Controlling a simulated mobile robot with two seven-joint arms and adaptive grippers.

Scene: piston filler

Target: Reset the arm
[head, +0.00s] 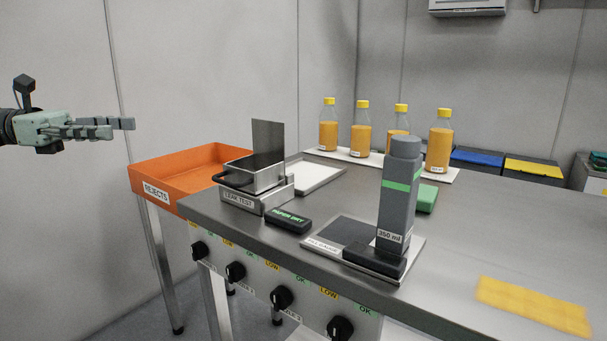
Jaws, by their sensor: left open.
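My left gripper (104,128) is at the upper left of the head view, in front of the pale wall. It points right with its fingers level and holds nothing that I can see. It is in the air, above and to the left of the orange rejects bin, apart from everything on the bench. My left arm is cut off by the picture's left edge. My right gripper is not in this view.
The steel bench (450,233) carries a leak test box (262,186) with its lid raised, a tall grey 350 ml gauge (398,200) and several orange-filled bottles (361,130). The orange rejects bin (165,196) stands at the bench's left end. Knobs line the front.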

